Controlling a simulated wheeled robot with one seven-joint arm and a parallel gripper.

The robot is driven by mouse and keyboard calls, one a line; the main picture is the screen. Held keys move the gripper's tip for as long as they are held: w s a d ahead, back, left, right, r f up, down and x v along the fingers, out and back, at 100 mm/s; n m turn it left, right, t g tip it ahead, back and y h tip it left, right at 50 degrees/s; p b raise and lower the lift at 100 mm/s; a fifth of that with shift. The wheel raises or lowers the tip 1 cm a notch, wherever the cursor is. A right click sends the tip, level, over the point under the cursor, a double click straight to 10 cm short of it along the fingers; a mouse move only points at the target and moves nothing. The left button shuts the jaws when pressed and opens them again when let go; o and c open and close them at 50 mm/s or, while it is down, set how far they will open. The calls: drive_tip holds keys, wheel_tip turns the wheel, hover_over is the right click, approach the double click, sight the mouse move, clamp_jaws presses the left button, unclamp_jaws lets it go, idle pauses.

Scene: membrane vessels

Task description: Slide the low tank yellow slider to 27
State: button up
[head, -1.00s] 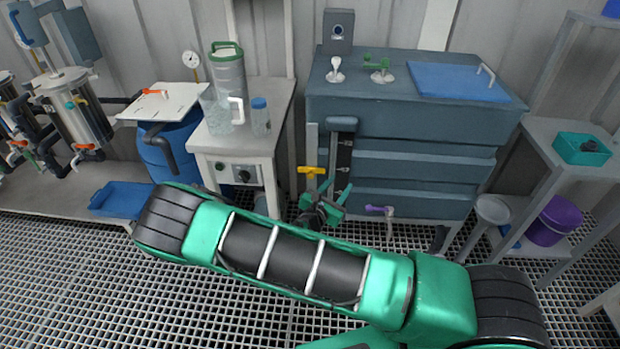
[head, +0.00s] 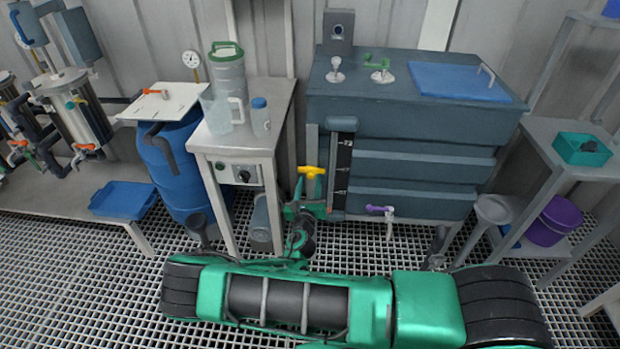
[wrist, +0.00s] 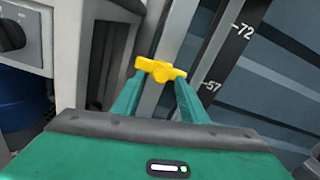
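The yellow slider (head: 312,171), a small T-shaped handle, sits on the upright rail at the left front edge of the grey-blue low tank (head: 415,125). Beside it is a black scale strip (head: 343,168) with white marks. My gripper (head: 308,208) is just below the slider in the head view. In the wrist view the slider (wrist: 160,71) lies at the tips of my two spread green fingers (wrist: 158,90), with a gap between them. I cannot tell whether they touch it. The scale (wrist: 225,60) shows 72 and 57 there; 27 is not in view.
A purple-handled tap (head: 380,210) sticks out low on the tank front, right of my gripper. A white stand (head: 240,150) with a control knob is close on the left. A blue barrel (head: 170,165) stands farther left. Grated floor lies in front.

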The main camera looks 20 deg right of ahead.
sight(310, 177)
drive_tip(key=shift+x, duration=1.95)
drive_tip(key=shift+c, duration=0.3)
